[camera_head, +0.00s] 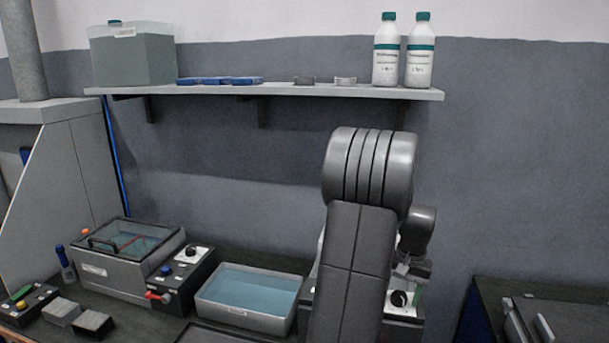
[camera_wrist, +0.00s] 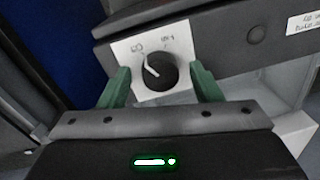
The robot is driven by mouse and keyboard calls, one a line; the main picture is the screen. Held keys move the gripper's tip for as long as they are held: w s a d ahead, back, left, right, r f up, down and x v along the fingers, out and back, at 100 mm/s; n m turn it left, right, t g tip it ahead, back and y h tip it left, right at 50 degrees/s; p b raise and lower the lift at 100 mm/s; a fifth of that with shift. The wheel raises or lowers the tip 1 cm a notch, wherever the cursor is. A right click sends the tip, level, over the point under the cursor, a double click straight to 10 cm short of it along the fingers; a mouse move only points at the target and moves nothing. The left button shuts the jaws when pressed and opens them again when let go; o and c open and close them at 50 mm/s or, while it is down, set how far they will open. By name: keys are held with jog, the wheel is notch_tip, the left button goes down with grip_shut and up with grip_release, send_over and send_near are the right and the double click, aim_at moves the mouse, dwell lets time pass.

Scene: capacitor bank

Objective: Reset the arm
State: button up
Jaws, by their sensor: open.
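My gripper (camera_wrist: 160,88) shows in the wrist view with its two green fingers apart. A black rotary knob (camera_wrist: 158,68) with a white pointer line, on a white label plate, lies between and beyond the fingertips. I cannot tell whether the fingers touch it. In the head view my grey arm rises in front of the bench at the centre right and hides my gripper and part of a device. A black knob (camera_head: 399,298) on a white plate shows just right of the arm.
A tank of blue liquid (camera_head: 247,292) stands left of my arm. Left of it are a control box (camera_head: 185,270) with a red lever and a lidded bath (camera_head: 125,262). A wall shelf (camera_head: 290,90) holds two bottles and a container. A dark bench (camera_head: 560,300) stands at right.

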jog(key=shift+r, duration=0.1)
notch_tip(320, 180, up, 13)
notch_tip(320, 180, down, 14)
jog(key=shift+r, duration=0.25)
jog(key=shift+w+m, duration=0.1)
jog(key=shift+m, duration=0.2)
jog(key=m+b, duration=0.1)
jog(key=m, duration=0.3)
jog(key=shift+r+m+b, duration=0.1)
jog(key=shift+m+b, duration=0.2)
jog(key=m+b, duration=0.2)
jog(key=m, duration=0.4)
jog(key=shift+a+m+h+b, duration=0.1)
jog(key=shift+m+h+b, duration=0.2)
jog(key=shift+h+b, duration=0.1)
notch_tip(320, 180, up, 11)
jog(key=shift+s+p, duration=0.45)
